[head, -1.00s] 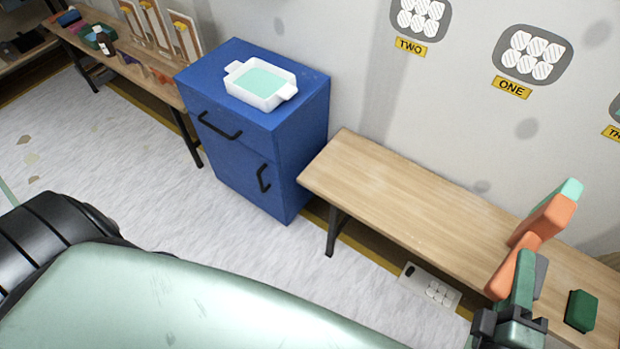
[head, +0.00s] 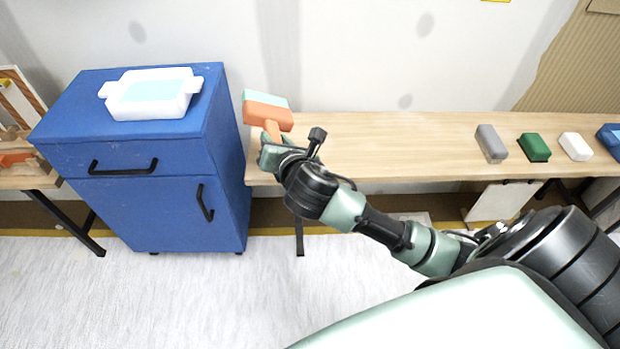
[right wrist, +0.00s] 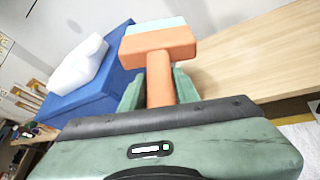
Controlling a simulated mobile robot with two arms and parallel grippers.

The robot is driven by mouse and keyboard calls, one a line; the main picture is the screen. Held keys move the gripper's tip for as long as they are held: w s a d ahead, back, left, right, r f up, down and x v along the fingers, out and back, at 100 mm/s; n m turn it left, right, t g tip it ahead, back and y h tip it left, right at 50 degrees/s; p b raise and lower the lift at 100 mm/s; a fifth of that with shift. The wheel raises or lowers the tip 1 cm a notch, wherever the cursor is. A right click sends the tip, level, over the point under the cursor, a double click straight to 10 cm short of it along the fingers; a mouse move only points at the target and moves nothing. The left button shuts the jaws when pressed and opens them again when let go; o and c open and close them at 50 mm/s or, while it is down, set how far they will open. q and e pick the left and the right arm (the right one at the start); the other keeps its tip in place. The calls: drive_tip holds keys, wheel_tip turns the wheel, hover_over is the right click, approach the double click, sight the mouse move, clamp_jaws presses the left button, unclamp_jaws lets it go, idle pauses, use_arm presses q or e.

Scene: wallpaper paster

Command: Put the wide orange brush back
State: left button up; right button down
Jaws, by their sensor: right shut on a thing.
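The wide orange brush (head: 268,113) has an orange handle and head and a pale mint edge. My right gripper (head: 272,140) is shut on its handle and holds it upright, head up, near the left end of the wooden bench. The brush also shows in the right wrist view (right wrist: 158,45), its handle between the two green fingers (right wrist: 160,90). Whether the brush is clear of the bench top is hard to tell. My left gripper is not in view.
A blue cabinet (head: 150,208) with a white tray (head: 152,108) of pale mint content stands left of the bench (head: 400,130). A grey block (head: 491,143), a green block (head: 534,147), a white block (head: 575,146) and a blue item (head: 610,138) lie at the bench's right. The bench middle is clear.

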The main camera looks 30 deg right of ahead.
use_arm(q)
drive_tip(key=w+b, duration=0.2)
drive_tip(key=b, duration=0.1)
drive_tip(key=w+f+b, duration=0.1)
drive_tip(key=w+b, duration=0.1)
drive_tip(key=b, duration=0.1)
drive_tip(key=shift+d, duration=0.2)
use_arm(e)
drive_tip(key=w+d+f+g+h, duration=0.1)
drive_tip(key=w+d+h, duration=0.1)
drive_tip(key=d, duration=0.4)
drive_tip(key=w+d+f+n+g+h, duration=0.1)
drive_tip(key=w+d+h, duration=0.1)
drive_tip(key=d, duration=0.4)
drive_tip(key=shift+d+f+h, duration=0.3)
drive_tip(key=shift+d, duration=0.05)
drive_tip(key=shift+w, duration=0.1)
wheel_tip(320, 180, down, 15)
drive_tip(key=b, duration=0.5)
drive_tip(key=shift+r, duration=0.15)
drive_tip(key=shift+f+b, duration=0.35)
drive_tip(key=shift+f, duration=0.1)
wheel_tip(320, 180, down, 4)
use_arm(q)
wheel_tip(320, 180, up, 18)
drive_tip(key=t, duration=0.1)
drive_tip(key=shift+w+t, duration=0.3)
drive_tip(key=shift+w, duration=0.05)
use_arm(e)
drive_tip(key=shift+a, duration=0.1)
